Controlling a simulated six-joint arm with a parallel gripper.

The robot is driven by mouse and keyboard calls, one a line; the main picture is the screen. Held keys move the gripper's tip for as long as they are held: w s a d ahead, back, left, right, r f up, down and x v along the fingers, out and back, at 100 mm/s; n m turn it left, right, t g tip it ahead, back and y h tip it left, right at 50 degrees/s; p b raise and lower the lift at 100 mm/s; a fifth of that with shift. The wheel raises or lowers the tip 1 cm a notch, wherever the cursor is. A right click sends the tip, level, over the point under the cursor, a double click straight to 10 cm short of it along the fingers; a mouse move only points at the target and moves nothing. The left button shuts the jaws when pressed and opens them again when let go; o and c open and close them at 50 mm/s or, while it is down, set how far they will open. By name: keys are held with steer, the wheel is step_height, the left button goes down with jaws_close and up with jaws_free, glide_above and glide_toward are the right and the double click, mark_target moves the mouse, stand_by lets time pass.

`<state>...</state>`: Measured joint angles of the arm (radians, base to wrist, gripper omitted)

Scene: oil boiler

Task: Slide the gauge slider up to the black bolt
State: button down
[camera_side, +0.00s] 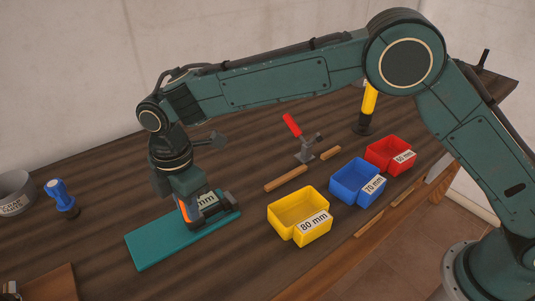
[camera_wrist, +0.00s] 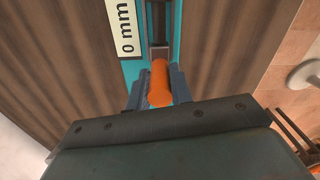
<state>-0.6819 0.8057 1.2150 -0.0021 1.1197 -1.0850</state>
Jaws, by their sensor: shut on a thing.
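The teal gauge plate (camera_side: 150,248) lies on the wooden bench under my gripper. In the wrist view it is a teal strip (camera_wrist: 177,22) with a grooved track and a white label (camera_wrist: 125,28) reading "0 mm", partly cut off. The orange slider knob (camera_wrist: 160,84) stands between my gripper's fingers (camera_wrist: 159,92), which are shut on it. In the side view a bit of orange (camera_side: 184,211) shows beside my gripper (camera_side: 190,218). A dark block (camera_wrist: 160,53) sits in the track just beyond the knob; I cannot tell whether it is the slider's base or the bolt.
Yellow (camera_side: 284,212), blue (camera_side: 345,184) and red (camera_side: 380,157) bins stand to the right. A red-handled clamp (camera_side: 304,148) and wooden dowels (camera_side: 286,179) lie behind. A blue-handled tool (camera_side: 60,195) and a grey cup (camera_side: 13,192) are at left.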

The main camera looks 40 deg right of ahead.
steer(key=shift+r, duration=0.1)
stand_by(0.3)
steer(key=c, duration=1.2)
jaws_free()
steer(key=shift+o, duration=0.2)
step_height(320, 180, up, 14)
steer(key=shift+d, duration=0.1)
